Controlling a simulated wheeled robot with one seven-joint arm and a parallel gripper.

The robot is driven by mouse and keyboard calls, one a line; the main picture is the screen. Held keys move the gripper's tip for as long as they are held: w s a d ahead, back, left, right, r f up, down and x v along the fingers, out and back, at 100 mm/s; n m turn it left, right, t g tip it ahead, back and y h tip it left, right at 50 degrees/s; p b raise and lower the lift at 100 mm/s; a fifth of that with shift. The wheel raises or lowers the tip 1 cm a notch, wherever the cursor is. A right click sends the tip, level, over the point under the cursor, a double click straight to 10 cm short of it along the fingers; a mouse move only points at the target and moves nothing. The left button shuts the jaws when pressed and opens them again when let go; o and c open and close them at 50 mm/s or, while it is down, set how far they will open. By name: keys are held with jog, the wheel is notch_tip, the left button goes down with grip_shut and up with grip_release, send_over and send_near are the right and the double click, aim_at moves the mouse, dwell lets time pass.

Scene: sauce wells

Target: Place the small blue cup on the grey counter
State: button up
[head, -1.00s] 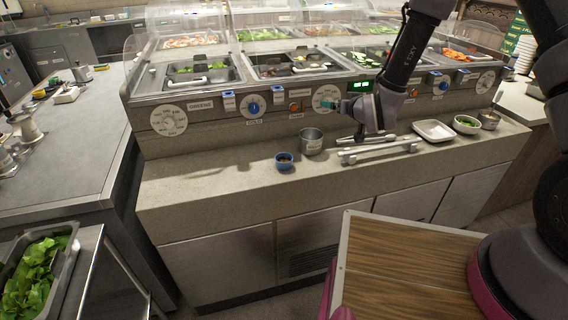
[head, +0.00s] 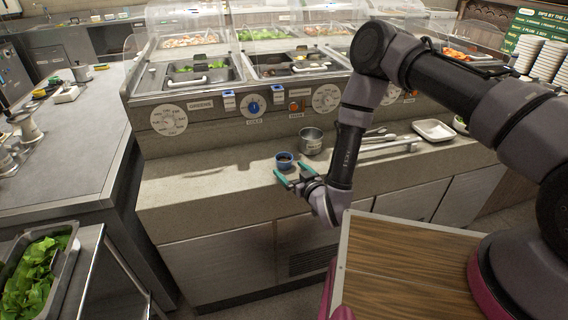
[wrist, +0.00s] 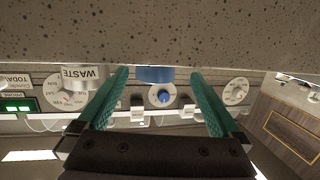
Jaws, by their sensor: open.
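The small blue cup (head: 284,160) stands upright on the grey counter (head: 215,185), near its front edge, with something dark inside. My gripper (head: 292,175) is open and empty, just in front of the cup, its green fingers pointing towards it. In the wrist view, which is upside down, the cup (wrist: 155,74) shows between and beyond the two open fingertips (wrist: 158,80). I see no contact between the fingers and the cup.
A silver rail (head: 385,148) and a white tray (head: 434,130) lie to the right. The counter left of the cup is clear.

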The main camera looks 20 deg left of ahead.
aim_at(288, 163)
jog(key=shift+w+r+x, duration=0.15)
jog(key=shift+x, duration=1.35)
jog(key=shift+w+r+x, duration=0.1)
jog(key=shift+r+x, duration=0.05)
jog(key=shift+x, duration=1.4)
jog(key=shift+d+r, duration=0.1)
jog(key=shift+d, duration=0.1)
jog(key=c, duration=1.5)
